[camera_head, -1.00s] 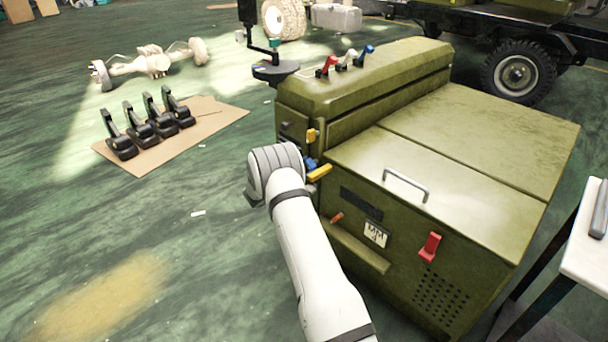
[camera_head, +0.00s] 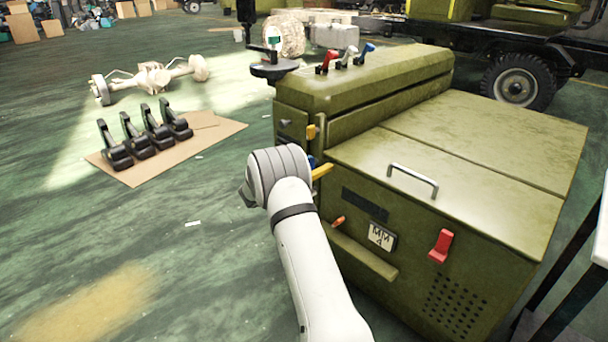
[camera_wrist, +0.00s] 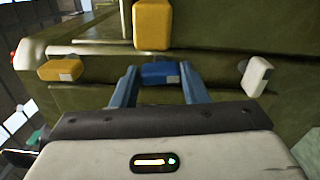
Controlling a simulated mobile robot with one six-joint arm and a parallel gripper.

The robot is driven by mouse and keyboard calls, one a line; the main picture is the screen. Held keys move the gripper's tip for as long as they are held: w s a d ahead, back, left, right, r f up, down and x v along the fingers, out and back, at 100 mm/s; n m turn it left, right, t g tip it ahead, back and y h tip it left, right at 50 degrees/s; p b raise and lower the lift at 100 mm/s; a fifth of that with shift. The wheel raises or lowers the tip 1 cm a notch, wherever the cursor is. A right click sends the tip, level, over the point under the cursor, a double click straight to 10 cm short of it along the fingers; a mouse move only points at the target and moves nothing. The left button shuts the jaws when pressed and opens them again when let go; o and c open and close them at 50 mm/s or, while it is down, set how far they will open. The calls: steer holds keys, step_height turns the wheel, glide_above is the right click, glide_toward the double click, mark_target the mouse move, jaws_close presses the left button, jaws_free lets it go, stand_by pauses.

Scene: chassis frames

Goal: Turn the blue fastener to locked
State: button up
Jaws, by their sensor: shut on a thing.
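The blue fastener (camera_wrist: 160,73) is a small block on the front of the olive-green cabinet (camera_head: 330,215). In the wrist view it sits between the two blue-grey fingers of my gripper (camera_wrist: 158,78), which is shut on it. The fastener looks lengthwise across the picture there. In the head view my wrist hides the fingers, and only a speck of blue (camera_head: 313,162) shows beside it.
Close around are a yellow fastener above (camera_wrist: 151,24), another yellow one at left (camera_wrist: 62,70) and a white one at right (camera_wrist: 256,77). A red latch (camera_head: 441,246) and a handle (camera_head: 413,180) are on the cabinet.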

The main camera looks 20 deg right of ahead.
steer(key=shift+s+d+f+m, duration=0.1)
steer(key=shift+d+m, duration=0.1)
steer(key=shift+m, duration=0.4)
steer(key=o, duration=0.7)
steer(key=p+v, duration=0.2)
steer(key=v, duration=0.5)
steer(key=shift+a, duration=0.4)
steer(key=shift+s, duration=0.1)
